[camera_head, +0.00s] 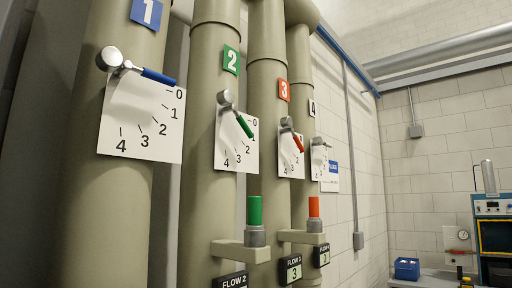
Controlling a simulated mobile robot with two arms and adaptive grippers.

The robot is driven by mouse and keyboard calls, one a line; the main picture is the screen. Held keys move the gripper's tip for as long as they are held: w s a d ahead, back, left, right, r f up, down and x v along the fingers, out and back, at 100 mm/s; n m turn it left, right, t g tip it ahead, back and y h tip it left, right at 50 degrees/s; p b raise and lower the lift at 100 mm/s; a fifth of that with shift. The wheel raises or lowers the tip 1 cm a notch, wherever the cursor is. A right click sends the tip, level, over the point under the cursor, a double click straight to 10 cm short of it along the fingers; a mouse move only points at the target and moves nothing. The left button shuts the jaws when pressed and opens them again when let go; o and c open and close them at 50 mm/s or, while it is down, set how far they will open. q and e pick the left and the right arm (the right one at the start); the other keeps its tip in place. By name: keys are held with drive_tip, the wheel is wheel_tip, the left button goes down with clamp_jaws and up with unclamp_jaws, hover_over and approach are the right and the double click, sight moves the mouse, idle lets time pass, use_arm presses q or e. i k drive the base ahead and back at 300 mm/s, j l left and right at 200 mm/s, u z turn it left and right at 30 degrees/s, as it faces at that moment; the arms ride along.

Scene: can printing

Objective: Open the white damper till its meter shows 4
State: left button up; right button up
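The white-tagged damper is on the farthest pipe, under the white number 4 plate (311,107). Its small lever (320,144) points to the right, near the top of its white dial card (320,165). The lever is small and its exact setting is hard to read. The meter (322,256) low on that pipe appears to show 0. Neither of my grippers is in view.
Nearer pipes carry a blue-handled damper (158,77), a green-handled one (245,126) and a red-handled one (298,144). Green (254,210) and orange (314,206) tubes stand on brackets. The FLOW 3 meter (291,270) shows 3. A blue bin (406,268) sits at right.

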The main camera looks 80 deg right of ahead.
sight(317, 141)
drive_tip(key=k+z, duration=0.1)
drive_tip(key=z, duration=3.1)
drive_tip(key=l+u, duration=0.25)
drive_tip(key=l, duration=0.35)
drive_tip(key=l+u, duration=0.25)
drive_tip(key=l, duration=0.4)
drive_tip(key=i, duration=0.1)
